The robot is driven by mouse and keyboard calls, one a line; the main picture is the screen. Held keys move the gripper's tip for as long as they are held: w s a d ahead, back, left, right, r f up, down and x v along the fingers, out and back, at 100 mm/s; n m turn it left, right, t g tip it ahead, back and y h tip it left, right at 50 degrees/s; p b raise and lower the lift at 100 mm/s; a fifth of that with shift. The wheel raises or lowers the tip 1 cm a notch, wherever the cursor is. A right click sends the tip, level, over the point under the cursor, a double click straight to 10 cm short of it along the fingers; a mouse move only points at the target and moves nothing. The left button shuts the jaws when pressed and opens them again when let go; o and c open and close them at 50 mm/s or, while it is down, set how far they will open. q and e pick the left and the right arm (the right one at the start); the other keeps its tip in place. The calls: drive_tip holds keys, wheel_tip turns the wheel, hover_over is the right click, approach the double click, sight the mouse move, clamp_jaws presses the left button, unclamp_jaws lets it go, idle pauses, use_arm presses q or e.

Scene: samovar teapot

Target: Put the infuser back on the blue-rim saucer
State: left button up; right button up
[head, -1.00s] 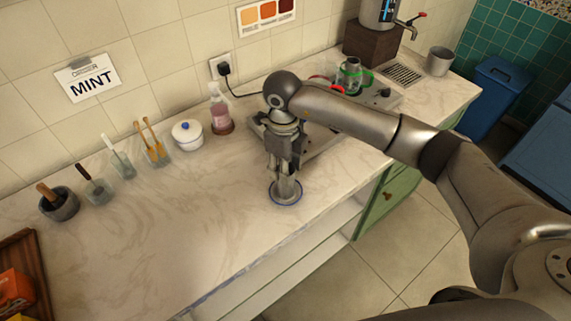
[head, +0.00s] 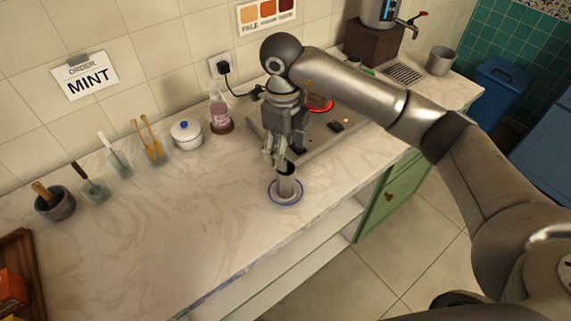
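The infuser (head: 286,187), a small grey metal cylinder, stands upright on the blue-rim saucer (head: 272,199) near the counter's front edge. Its dark open top faces up. My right gripper (head: 274,160), on the arm from the right, is just above and to the left of the infuser's top. Its fingers look spread and hold nothing; a small gap seems to separate them from the infuser. My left gripper is not in view.
Behind my gripper is a hob with a glowing red ring (head: 320,104). A pink bottle (head: 220,116), a white lidded pot (head: 187,135), utensil jars and a mortar (head: 56,205) line the wall. The counter (head: 180,225) left of the saucer is clear.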

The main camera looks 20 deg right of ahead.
wheel_tip(320, 180, up, 6)
drive_tip(key=b, duration=0.1)
drive_tip(key=shift+r, duration=0.15)
idle(1.3)
